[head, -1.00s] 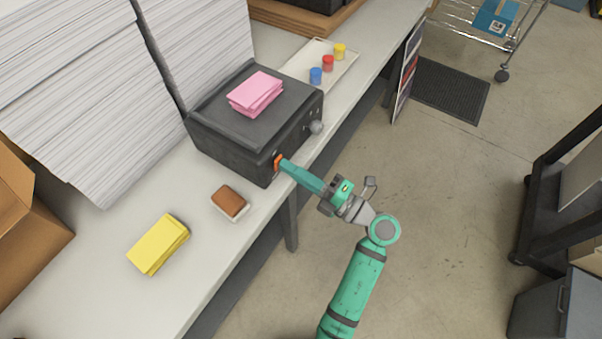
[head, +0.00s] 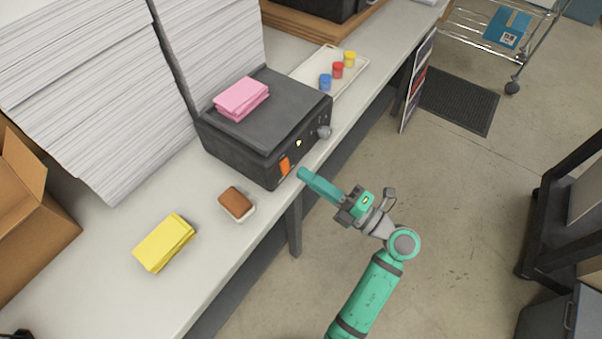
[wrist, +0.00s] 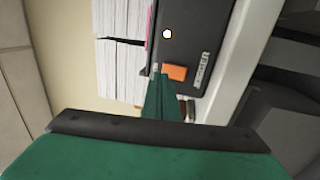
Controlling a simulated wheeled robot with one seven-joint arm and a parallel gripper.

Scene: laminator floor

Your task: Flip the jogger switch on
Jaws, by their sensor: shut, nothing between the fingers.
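The jogger (head: 240,150) is a dark grey box on the bench, with a pink paper stack (head: 241,98) on its top. Its orange switch (head: 284,166) is on the front face near the lower corner, beside a small lit lamp (head: 298,143) and a grey knob (head: 324,132). My gripper (head: 303,173) is shut and empty, its tips just in front of the switch with a small gap in the head view. In the wrist view the orange switch (wrist: 175,72) lies just beyond the green fingers (wrist: 160,95), and the lamp (wrist: 167,34) glows pale.
A yellow paper stack (head: 164,242) and a brown-topped pad (head: 237,204) lie on the bench (head: 120,285). A tray (head: 315,62) holds blue, red and yellow pots. Tall white paper stacks (head: 90,90) stand behind. Floor to the right is open up to a dark cart (head: 560,200).

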